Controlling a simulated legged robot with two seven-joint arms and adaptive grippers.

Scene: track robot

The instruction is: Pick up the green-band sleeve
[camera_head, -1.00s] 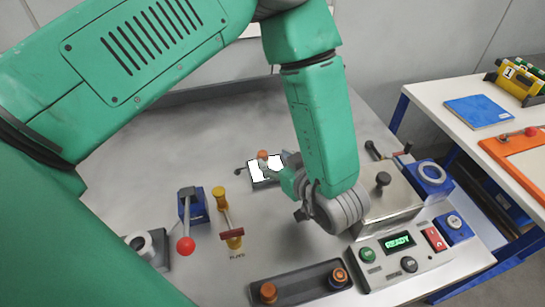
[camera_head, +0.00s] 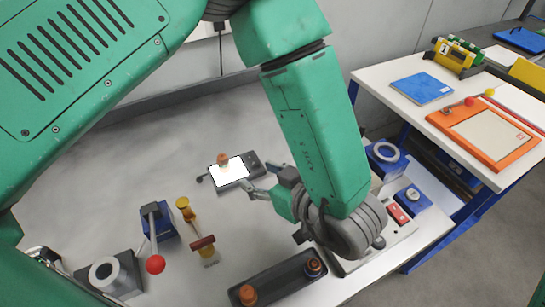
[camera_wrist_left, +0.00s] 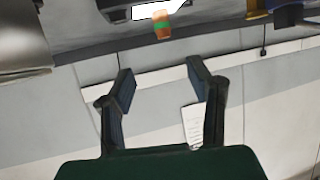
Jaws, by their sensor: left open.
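A copper-coloured sleeve (camera_head: 222,159) stands upright on a small dark fixture with a bright white plate (camera_head: 230,172). In the left wrist view it is an orange-brown cylinder with a green band (camera_wrist_left: 162,24), at the top, beyond the fingertips. My left gripper (camera_head: 262,181) is to the right of the sleeve and slightly nearer in the head view, apart from it. Its fingers (camera_wrist_left: 160,76) are spread and empty in the left wrist view. The left forearm hides part of the bench behind it. My right gripper is not in view.
A dark tray (camera_head: 280,281) with two copper sleeves lies at the front. A red-ball lever (camera_head: 155,264), a yellow-handled clamp (camera_head: 184,203) and a grey round fitting (camera_head: 104,274) stand left. A control box is partly hidden right. A white side table (camera_head: 385,92) is farther right.

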